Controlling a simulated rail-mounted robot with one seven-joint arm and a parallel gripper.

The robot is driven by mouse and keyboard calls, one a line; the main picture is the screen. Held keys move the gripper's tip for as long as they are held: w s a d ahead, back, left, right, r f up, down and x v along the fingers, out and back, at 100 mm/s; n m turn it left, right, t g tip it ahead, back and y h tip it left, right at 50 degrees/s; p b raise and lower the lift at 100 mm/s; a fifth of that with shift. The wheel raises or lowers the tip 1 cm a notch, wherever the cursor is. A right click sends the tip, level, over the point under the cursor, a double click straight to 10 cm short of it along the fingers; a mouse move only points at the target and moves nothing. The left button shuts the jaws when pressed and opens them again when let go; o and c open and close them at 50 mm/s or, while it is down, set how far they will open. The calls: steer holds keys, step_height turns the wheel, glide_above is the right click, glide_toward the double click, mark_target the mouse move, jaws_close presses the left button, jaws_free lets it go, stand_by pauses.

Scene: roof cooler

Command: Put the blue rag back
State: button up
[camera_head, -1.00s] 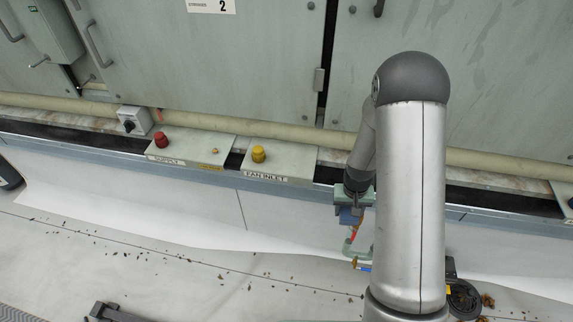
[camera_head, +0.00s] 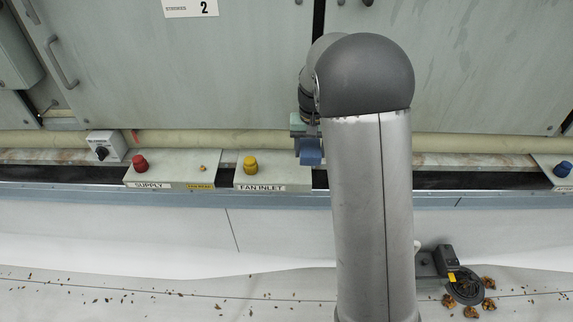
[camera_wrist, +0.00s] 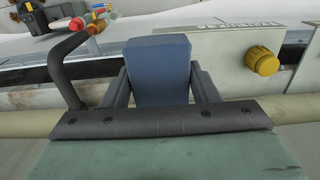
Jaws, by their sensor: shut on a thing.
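The blue rag (camera_wrist: 158,70) shows in the wrist view as a compact, folded blue block. My gripper (camera_wrist: 158,82) is shut on it, with one dark finger on each side. In the head view the blue rag (camera_head: 309,150) hangs below my gripper (camera_head: 300,127), just right of the fan inlet box. My arm hides the right part of the gripper there. I cannot tell how far the rag is from the ledge behind it.
The fan inlet box (camera_head: 272,177) with a yellow knob and the supply box (camera_head: 172,168) with a red knob stand on the ledge. A beige pipe (camera_head: 462,144) runs behind. A black round device (camera_head: 465,287) lies on the floor among dry leaves.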

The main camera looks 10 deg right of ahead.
glide_above(288, 171)
steer(key=f, duration=0.6)
steer(key=shift+s+d+f, duration=0.15)
steer(key=shift+s+f, duration=0.05)
steer(key=shift+f, duration=0.15)
steer(key=shift+w+f, duration=0.15)
steer(key=shift+f, duration=1.5)
steer(key=shift+f, duration=0.15)
steer(key=o, duration=1)
steer(key=shift+c, duration=0.2)
